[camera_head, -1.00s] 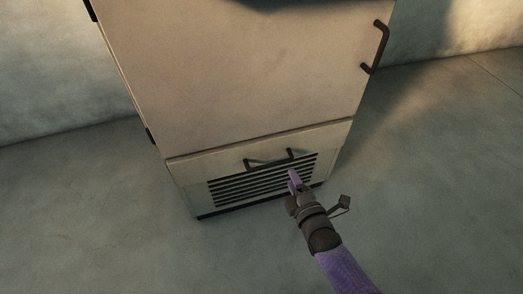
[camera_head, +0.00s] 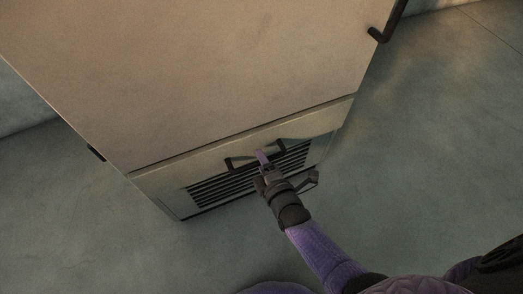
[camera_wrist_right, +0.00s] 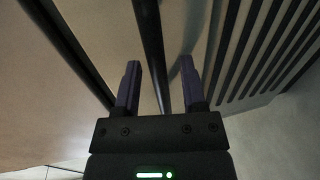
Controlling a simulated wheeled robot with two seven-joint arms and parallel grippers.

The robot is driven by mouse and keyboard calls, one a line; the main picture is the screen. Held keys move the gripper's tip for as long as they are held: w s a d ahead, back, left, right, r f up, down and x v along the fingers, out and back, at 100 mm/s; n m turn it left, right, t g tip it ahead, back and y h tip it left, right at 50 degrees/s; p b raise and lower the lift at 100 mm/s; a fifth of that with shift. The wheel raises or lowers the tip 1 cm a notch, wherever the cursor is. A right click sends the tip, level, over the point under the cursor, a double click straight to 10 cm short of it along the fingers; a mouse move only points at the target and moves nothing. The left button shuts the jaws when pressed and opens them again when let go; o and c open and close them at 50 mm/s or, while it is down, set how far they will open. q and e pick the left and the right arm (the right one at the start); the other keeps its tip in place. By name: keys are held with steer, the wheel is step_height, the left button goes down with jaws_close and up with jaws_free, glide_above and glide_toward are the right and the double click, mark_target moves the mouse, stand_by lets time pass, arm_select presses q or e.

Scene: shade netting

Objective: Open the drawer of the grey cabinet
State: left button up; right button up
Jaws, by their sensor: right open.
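The grey cabinet (camera_head: 220,70) looks tan in this light and fills the upper part of the head view. Its low drawer (camera_head: 160,182) looks shut, with a dark bar handle (camera_head: 230,163) above a slatted vent. My right gripper (camera_head: 263,157) is at the handle and hides its middle. In the right wrist view, the open fingers of this gripper (camera_wrist_right: 160,66) stand on either side of the dark handle bar (camera_wrist_right: 151,40), with gaps showing on both sides. My left gripper is not in view.
A large door with another dark handle (camera_head: 388,20) is above the drawer. The vent slats (camera_head: 215,188) lie just below the drawer handle. The concrete floor (camera_head: 430,150) is clear around the cabinet.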

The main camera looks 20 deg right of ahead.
steer(key=shift+w, duration=0.2)
jaws_close()
stand_by(1.4)
